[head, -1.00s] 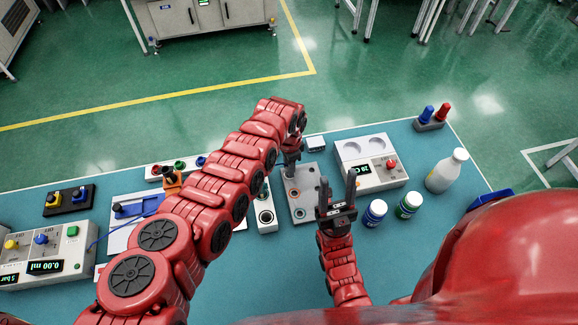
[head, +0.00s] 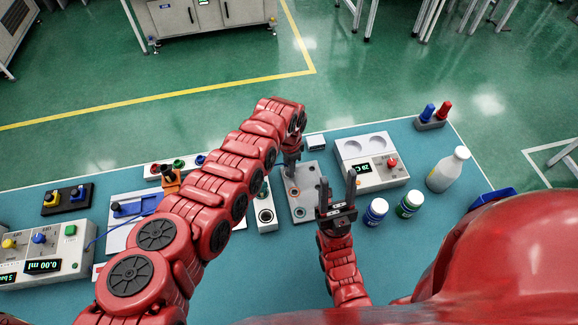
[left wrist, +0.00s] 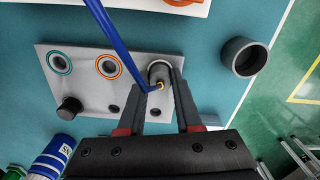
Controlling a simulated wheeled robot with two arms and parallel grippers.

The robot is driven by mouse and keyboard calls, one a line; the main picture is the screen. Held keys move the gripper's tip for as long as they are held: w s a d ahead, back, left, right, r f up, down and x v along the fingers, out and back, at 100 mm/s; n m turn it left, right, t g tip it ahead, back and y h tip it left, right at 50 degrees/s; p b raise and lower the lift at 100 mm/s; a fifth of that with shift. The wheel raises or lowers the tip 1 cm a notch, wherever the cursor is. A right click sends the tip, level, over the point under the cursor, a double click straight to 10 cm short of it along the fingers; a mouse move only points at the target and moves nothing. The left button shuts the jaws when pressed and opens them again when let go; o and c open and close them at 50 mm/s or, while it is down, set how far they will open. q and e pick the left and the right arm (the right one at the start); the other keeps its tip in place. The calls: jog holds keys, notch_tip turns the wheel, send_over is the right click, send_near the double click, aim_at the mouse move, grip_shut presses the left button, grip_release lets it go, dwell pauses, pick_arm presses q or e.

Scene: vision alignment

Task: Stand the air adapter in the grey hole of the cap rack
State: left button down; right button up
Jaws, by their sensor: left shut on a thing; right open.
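The cap rack (head: 307,176) is a light grey plate on the teal table. In the left wrist view the rack (left wrist: 84,88) shows a teal-ringed hole, an orange-ringed hole and several small dark holes. My left gripper (head: 291,164) is over the far end of the rack. In the left wrist view this gripper (left wrist: 162,92) is shut on the grey cylindrical air adapter (left wrist: 158,70), in line with the two ringed holes. The adapter hides the grey hole; I cannot tell how deep it sits. My right gripper (head: 338,193) is open and empty, fingers up, near the rack's right side.
A blue tube (left wrist: 108,30) crosses to the adapter. A black cap (left wrist: 70,107) is on the rack's near side, and a dark cup (left wrist: 244,56) stands beside the rack. A scale-like device (head: 375,165), two bottles with blue and green labels and a white bottle (head: 446,170) are at right.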

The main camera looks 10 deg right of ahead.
pick_arm(q)
jog(key=shift+f+b, duration=0.3)
jog(key=shift+b, duration=0.05)
dwell(0.3)
jog(key=shift+c, duration=0.6)
grip_release()
jog(key=shift+r, duration=0.1)
jog(key=shift+r+p, duration=3)
jog(key=shift+r, duration=0.5)
jog(key=shift+f, duration=0.1)
